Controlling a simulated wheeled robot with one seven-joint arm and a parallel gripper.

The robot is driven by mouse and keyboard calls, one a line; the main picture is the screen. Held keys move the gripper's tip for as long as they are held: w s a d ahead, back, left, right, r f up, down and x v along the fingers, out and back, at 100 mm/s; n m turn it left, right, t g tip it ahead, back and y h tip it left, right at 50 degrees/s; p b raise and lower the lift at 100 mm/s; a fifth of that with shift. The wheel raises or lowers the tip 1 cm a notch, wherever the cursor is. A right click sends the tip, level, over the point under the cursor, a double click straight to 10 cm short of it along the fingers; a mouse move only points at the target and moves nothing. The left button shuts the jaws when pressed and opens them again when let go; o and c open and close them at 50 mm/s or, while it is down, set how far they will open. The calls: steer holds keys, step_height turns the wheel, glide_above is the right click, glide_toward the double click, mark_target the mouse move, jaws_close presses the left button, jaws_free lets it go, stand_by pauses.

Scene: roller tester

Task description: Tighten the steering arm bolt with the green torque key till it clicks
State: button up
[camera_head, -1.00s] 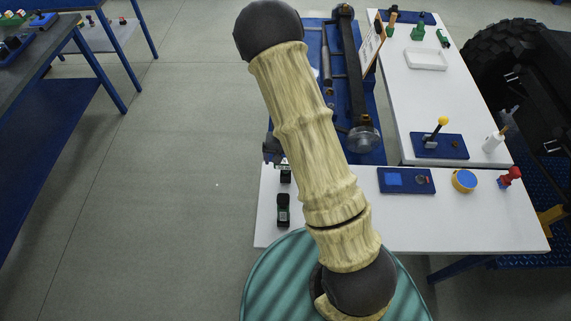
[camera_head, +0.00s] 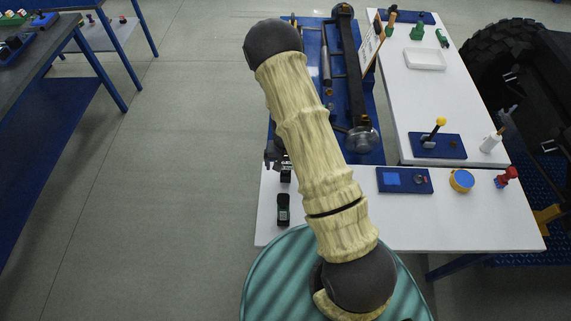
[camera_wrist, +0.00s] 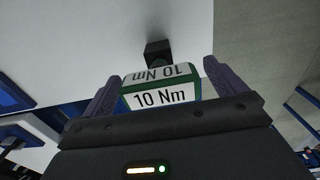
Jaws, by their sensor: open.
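In the wrist view, a green-edged block with white "10 Nm" labels (camera_wrist: 160,96), which looks like the green torque key, stands between the two fingers of my gripper (camera_wrist: 163,72). The fingers are apart, one on each side, and I see no clear grip on it. A black square end (camera_wrist: 158,51) shows beyond the block. In the head view, my gripper (camera_head: 274,153) is mostly behind my arm, at the left edge of the front white table. The steering arm bolt is not distinguishable. The blue fixture (camera_head: 312,40) carries a long dark bar and a round grey disc (camera_head: 362,139).
A second dark tool (camera_head: 283,209) lies on the front white table (camera_head: 460,225). A blue pad (camera_head: 391,181), a yellow-rimmed round piece (camera_head: 461,181) and a red piece (camera_head: 507,176) are to its right. A yellow-knobbed lever (camera_head: 438,124) and white tray (camera_head: 425,59) are behind.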

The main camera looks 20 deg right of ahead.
steer(key=c, duration=1.2)
step_height(320, 180, up, 10)
steer(key=shift+r+b, duration=0.1)
steer(key=shift+b, duration=0.6)
steer(key=o, duration=0.5)
steer(key=c, duration=1.1)
steer(key=shift+o, duration=0.2)
